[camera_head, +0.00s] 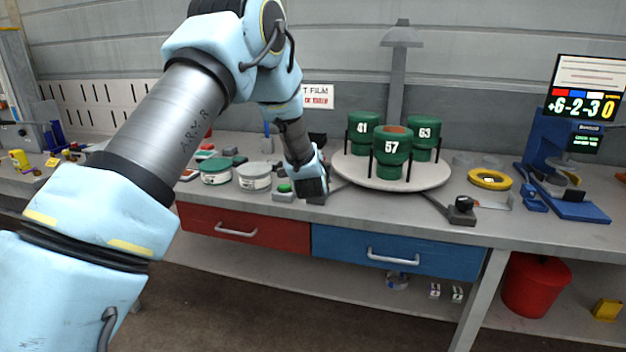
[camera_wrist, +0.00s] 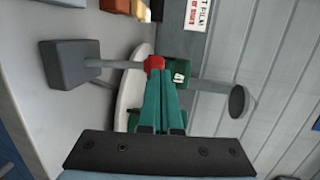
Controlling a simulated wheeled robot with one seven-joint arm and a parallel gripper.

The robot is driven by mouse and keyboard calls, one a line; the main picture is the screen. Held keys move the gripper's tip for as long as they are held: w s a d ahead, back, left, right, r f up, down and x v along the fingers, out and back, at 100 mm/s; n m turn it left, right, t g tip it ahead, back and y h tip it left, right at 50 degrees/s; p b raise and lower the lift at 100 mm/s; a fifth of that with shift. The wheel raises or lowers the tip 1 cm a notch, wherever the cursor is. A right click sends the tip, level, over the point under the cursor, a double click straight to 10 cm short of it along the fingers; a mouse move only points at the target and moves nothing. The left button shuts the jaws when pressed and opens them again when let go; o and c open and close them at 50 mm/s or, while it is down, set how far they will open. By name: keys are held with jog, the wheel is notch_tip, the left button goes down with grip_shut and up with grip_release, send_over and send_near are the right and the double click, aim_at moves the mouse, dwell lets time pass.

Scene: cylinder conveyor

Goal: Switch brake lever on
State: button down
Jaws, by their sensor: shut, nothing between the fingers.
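In the wrist view a grey block (camera_wrist: 72,65) carries a thin grey rod (camera_wrist: 118,64), which looks like the brake lever. The rod runs toward a red tip (camera_wrist: 153,62) at the ends of my fingers. Whether the red part is a lever knob or belongs to the fingers, I cannot tell. My gripper (camera_wrist: 154,76) is shut and empty, its green fingers side by side; contact with the rod is unclear. In the head view my gripper (camera_head: 316,188) is low over the bench, left of the white turntable (camera_head: 435,178), and hides part of that area.
Green cylinders marked 41 (camera_head: 361,132), 57 (camera_head: 391,156) and 63 (camera_head: 426,134) stand on the turntable. A dark block with a rod (camera_head: 462,210) sits at its front right. A green button (camera_head: 284,189) is just left of my gripper. A yellow ring (camera_head: 489,179) lies at right.

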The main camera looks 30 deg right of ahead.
jog(key=shift+w+d+r+b, duration=0.15)
jog(key=shift+w+d+b, duration=0.85)
jog(key=shift+w+d, duration=0.15)
jog(key=shift+r, duration=0.15)
jog(key=shift+r, duration=0.1)
